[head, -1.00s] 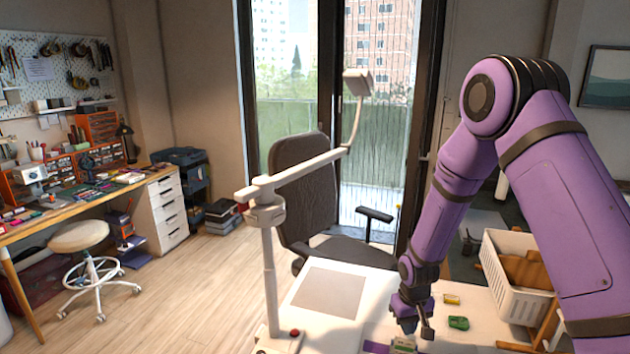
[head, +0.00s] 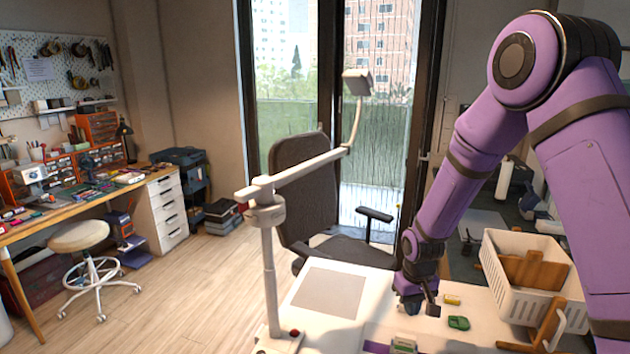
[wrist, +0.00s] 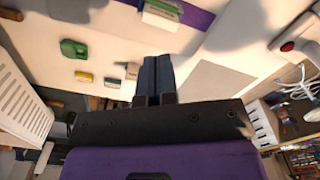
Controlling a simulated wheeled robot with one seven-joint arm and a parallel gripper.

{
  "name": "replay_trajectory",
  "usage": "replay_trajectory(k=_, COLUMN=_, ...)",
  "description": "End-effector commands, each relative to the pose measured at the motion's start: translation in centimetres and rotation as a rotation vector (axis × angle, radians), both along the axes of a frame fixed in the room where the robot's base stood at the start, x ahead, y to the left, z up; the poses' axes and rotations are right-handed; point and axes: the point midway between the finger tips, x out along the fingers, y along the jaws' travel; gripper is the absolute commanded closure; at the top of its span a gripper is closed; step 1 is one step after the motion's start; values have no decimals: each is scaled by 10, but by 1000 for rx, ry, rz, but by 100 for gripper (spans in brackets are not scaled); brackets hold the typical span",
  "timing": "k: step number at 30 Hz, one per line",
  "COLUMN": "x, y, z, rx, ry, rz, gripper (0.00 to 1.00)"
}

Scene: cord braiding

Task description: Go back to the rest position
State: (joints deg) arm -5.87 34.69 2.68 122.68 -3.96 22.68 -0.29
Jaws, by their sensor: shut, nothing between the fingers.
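My gripper (head: 422,305) is above the white table (head: 345,326), at the end of my purple arm. In the wrist view its two dark fingers (wrist: 157,75) are together with nothing between them. A green and white block (head: 404,343) is on the purple strip at the table's front edge, below the gripper and apart from it. It also shows in the wrist view (wrist: 162,12).
A green piece (head: 458,322) and a yellow piece (head: 452,299) lie right of the gripper. A white basket (head: 530,285) with wooden parts stands at the right. A white post with an arm (head: 270,270) stands at the left. A grey panel (head: 328,291) lies on the table.

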Motion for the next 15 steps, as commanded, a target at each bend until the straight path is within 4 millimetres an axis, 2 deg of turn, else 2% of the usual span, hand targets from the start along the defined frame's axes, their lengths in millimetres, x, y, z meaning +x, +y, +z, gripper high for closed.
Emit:
replay_trajectory(k=11, x=0, y=0, z=3, rx=0, ry=0, rz=-1, gripper=100)
replay_trajectory(k=15, x=-2, y=-3, z=21, rx=-1, ry=-16, rz=-7, gripper=100)
